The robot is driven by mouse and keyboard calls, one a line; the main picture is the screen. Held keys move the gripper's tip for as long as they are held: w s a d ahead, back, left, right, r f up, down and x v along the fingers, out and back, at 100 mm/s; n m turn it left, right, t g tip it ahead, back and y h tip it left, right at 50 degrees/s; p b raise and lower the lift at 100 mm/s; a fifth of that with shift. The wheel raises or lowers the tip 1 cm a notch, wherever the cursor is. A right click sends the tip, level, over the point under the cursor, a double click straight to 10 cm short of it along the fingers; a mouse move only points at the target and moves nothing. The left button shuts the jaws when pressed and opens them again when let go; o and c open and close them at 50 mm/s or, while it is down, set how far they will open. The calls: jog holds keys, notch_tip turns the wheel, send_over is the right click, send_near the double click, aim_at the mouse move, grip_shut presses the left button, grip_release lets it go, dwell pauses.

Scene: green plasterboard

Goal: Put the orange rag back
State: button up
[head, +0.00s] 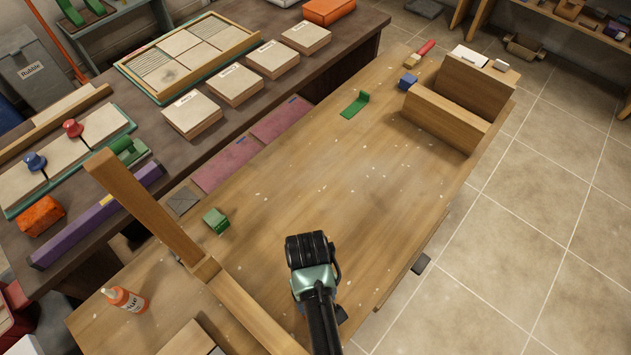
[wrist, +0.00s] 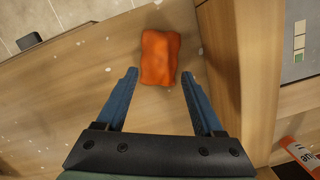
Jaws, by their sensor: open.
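The orange rag (wrist: 160,57) lies as a small folded block on the wooden table, in the upper middle of the wrist view. My gripper (wrist: 159,76) is open, with its blue fingers pointing toward the rag. The rag shows between and just beyond the fingertips, and nothing is held. In the head view my gripper's body (head: 310,255) is over the lower middle of the wooden table (head: 340,180). The fingertips and the rag are hidden there behind my arm.
A wooden beam (wrist: 252,70) runs close right of the rag. A green block (head: 216,220) and a green piece (head: 355,104) lie on the table. Another orange block-like item (head: 40,216) rests on the dark bench. Mid-table is mostly clear.

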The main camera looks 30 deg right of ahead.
jog(key=w+r+t+h, duration=0.1)
jog(key=w+r+t, duration=0.4)
jog(key=w+r, duration=0.5)
jog(key=w+a+r+t, duration=0.1)
jog(key=w+r+t, duration=0.4)
jog(key=r, duration=0.9)
jog(key=w+r+t+h, duration=0.1)
jog(key=w+r+t, duration=0.3)
jog(key=w+r, duration=0.65)
jog(key=s+a+r+t, duration=0.2)
jog(key=a+r+t, duration=0.15)
jog(key=r, duration=0.95)
jog(key=s+a+r+t, duration=0.2)
jog(key=r+t, duration=0.3)
jog(key=r, duration=0.8)
jog(key=s+a+r+t+y, duration=0.2)
jog(key=s+r+t, duration=0.4)
jog(key=s+r, duration=0.5)
notch_tip(320, 180, up, 4)
jog(key=shift+s+a+r+n+t, duration=0.2)
jog(key=shift+a+n+t, duration=0.15)
jog(key=shift+a, duration=0.15)
